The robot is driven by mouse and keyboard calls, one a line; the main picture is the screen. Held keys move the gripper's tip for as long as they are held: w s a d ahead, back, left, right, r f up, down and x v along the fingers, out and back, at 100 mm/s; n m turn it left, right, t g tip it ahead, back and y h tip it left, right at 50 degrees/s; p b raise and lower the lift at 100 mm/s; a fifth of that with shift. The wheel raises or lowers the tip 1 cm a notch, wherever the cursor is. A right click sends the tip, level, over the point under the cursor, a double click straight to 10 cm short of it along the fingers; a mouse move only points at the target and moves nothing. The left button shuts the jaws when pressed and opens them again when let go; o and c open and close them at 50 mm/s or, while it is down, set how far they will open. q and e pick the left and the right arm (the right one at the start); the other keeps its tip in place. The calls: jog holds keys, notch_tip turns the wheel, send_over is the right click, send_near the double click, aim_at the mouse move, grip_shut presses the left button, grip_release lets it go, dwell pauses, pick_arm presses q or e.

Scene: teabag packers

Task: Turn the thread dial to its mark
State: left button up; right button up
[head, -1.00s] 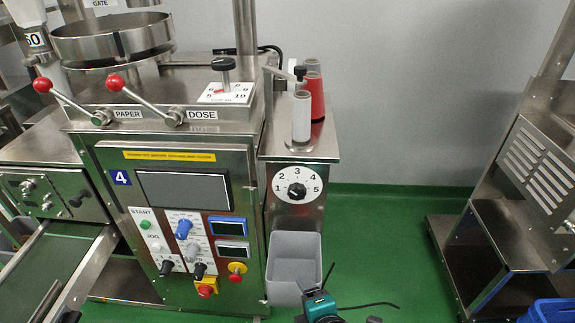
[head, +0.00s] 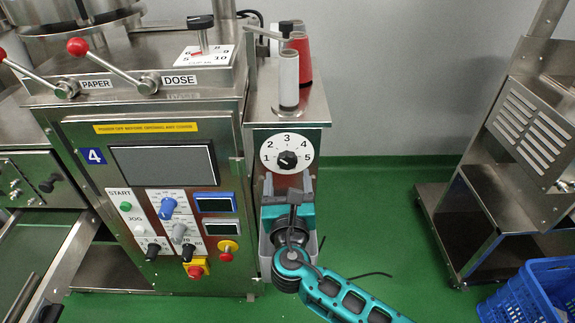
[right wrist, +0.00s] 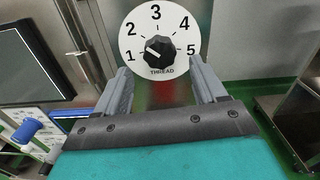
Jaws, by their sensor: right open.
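The thread dial (head: 287,154) is a white round plate numbered 1 to 5 on the steel panel below the thread spools. Its black knob (head: 287,160) sits at the centre. In the right wrist view the knob (right wrist: 158,52) has a white pointer line aimed left and slightly up, toward the 1. My right gripper (head: 288,182) is just below and in front of the dial, open and empty. In the right wrist view its fingers (right wrist: 160,76) stand either side of the dial's lower part, apart from the knob. My left gripper is not in view.
A grey bin (head: 266,250) hangs below the dial, partly hidden behind my right gripper. White and red thread spools (head: 289,82) stand above it. The control panel is to the left. A steel rack (head: 520,150) and a blue crate (head: 535,295) stand right, across clear green floor.

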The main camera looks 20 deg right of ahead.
aim_at(287, 165)
jog(key=x, duration=0.4)
jog(key=shift+w, duration=0.15)
jog(key=shift+w+d, duration=0.2)
jog(key=shift+w, duration=0.3)
jog(key=shift+c, duration=0.6)
jog(key=c, duration=0.9)
jog(key=shift+c, duration=0.2)
